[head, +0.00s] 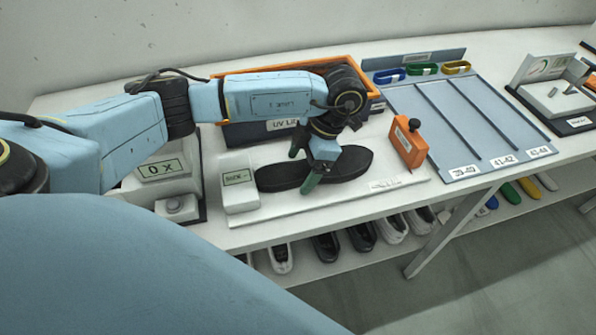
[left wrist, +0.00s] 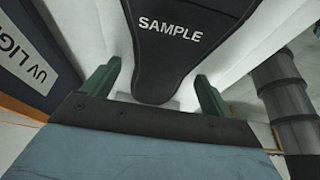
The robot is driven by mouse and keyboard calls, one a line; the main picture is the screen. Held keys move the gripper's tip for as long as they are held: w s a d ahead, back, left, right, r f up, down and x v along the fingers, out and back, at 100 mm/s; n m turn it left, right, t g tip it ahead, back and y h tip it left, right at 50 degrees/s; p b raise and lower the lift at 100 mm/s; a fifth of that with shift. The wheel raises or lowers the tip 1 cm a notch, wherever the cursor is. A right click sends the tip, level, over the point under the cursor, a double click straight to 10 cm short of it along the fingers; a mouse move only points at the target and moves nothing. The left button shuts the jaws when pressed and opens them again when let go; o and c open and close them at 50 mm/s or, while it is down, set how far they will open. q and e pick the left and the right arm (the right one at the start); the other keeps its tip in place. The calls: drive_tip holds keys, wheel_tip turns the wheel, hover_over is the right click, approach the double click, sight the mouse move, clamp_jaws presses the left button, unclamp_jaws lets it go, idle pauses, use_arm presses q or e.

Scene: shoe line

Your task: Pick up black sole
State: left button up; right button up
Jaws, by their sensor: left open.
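The black sole (head: 347,165) lies flat on a white board (head: 408,181) on the table. My left gripper (head: 303,169) is over the sole's middle, with its green fingers apart, one on each side. In the left wrist view the sole (left wrist: 188,62) shows the word SAMPLE and runs between the open fingers of the gripper (left wrist: 155,92). I cannot tell whether the fingers touch it. My right gripper is not in view.
An orange-rimmed UV light bin (head: 240,136) stands behind the sole. A small white block (head: 239,185) is at its left, an orange device (head: 408,146) at its right. A blue lane tray (head: 470,115) lies farther right. Shoes (head: 327,247) sit on the shelf below.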

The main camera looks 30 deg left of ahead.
use_arm(q)
drive_tip(key=c, duration=1.2)
